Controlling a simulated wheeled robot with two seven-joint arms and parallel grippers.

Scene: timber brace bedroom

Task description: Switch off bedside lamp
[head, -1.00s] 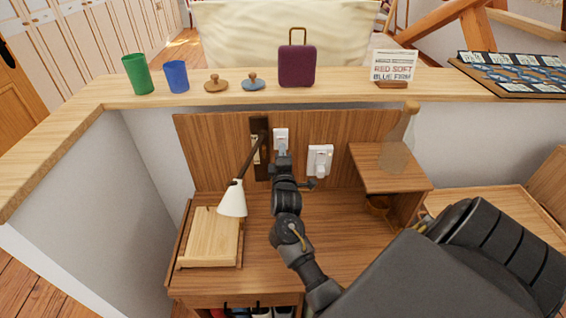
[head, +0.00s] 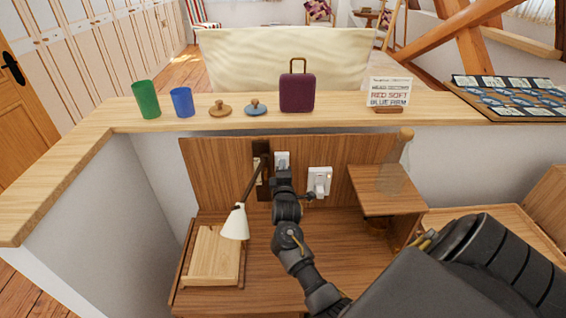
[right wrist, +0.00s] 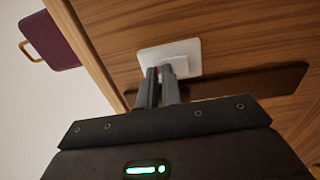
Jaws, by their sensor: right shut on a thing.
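The bedside lamp has a white cone shade (head: 235,222) on a thin arm from a dark wall mount (head: 262,188); I cannot tell if it is lit. Just right of the mount, a white switch plate (head: 282,157) sits on the wooden back panel. It shows larger in the right wrist view (right wrist: 188,48). My right gripper (head: 283,173) is at this plate. In the right wrist view its fingers (right wrist: 160,76) are close together on the small white switch block (right wrist: 179,66), with a speck of red between them. The fingertips partly hide the block. My left gripper is not in view.
A second white wall plate (head: 320,182) is to the right. A small side shelf (head: 385,200) holds a clear bottle (head: 391,176). A wooden tray (head: 213,256) lies below the shade. Cups, knobs, a purple case (head: 297,92) and a sign (head: 388,92) stand on the ledge above.

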